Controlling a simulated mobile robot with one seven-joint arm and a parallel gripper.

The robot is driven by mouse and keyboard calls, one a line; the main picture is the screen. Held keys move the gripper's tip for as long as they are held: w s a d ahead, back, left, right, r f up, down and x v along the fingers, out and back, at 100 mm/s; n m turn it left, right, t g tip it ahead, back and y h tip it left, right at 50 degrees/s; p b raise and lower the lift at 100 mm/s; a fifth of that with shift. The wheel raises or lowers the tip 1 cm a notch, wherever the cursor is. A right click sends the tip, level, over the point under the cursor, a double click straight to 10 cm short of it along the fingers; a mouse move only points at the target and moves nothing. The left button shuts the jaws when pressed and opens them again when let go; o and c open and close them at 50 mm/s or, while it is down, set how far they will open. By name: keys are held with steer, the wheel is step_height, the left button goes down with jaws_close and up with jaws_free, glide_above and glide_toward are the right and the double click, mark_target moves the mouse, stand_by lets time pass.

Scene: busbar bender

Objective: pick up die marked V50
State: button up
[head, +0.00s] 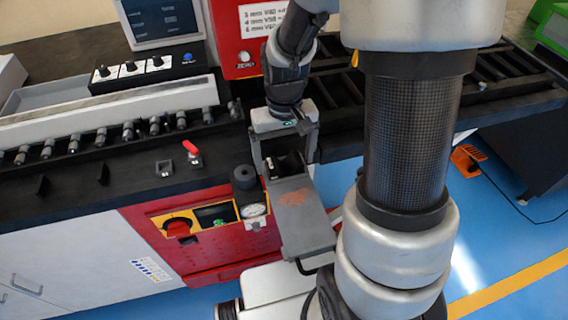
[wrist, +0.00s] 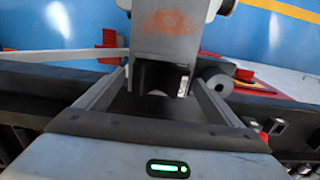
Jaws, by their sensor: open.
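My gripper (head: 287,160) is open, its fingers pointing down at the upper end of a grey plate with an orange-brown patch (head: 302,205). In the wrist view the two fingers (wrist: 158,84) stand on either side of a dark block with a rounded notch (wrist: 132,78), which looks like a die. A small white label (wrist: 183,80) is on its right side; its marking is too small to read. The fingers appear apart from the block. In the head view the block is mostly hidden by the gripper.
A red machine panel with a white sign (head: 264,22) stands behind. A bench with a row of rollers (head: 125,133) is at left, with a red-handled valve (head: 192,152). Blue floor (head: 500,235) is open at right.

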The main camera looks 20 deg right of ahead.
steer(key=c, duration=2)
steer(key=shift+w, duration=0.1)
steer(key=shift+r, duration=0.1)
